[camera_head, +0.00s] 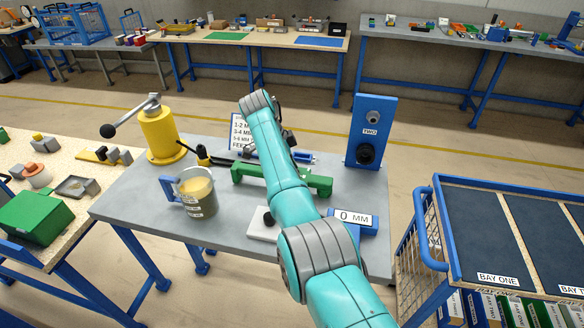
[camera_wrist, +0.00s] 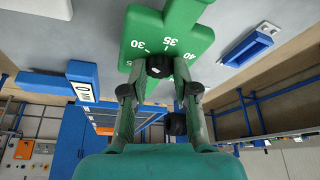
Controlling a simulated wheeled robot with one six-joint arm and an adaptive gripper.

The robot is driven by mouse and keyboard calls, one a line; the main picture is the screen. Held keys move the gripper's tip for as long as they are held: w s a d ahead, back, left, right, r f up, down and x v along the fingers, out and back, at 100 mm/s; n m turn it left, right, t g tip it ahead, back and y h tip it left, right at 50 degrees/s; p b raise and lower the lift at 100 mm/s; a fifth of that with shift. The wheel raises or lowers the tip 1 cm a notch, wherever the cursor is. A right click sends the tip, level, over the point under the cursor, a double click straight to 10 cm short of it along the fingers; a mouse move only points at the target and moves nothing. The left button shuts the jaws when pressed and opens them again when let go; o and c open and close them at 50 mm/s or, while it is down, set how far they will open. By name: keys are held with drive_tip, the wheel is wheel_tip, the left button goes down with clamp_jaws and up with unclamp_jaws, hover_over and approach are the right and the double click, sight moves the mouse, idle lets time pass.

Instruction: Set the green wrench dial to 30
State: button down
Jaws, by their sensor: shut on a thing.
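The green wrench (camera_head: 252,174) lies across the grey workbench, partly hidden behind my arm in the head view. In the wrist view its green plate (camera_wrist: 135,55) fills the top middle, with white marks 30, 35 and 40 around a dark round part. My gripper (camera_wrist: 159,80) is right at this dial (camera_wrist: 159,66), its fingers closed in around it. The fingers hide part of the dial, and I cannot tell which mark it points to. In the head view my arm hides the fingertips.
A blue block with a "0 MM" sign (camera_head: 356,219) stands right of my arm. A blue upright panel marked TWO (camera_head: 371,118) stands at the back right. A jug (camera_head: 198,198) and a yellow post with a lever (camera_head: 162,135) stand left. A blue cart (camera_head: 440,215) is at right.

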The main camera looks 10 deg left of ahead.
drive_tip(key=shift+f, duration=0.1)
drive_tip(key=c, duration=0.9)
unclamp_jaws()
drive_tip(key=v, duration=1.2)
drive_tip(key=shift+d, duration=0.1)
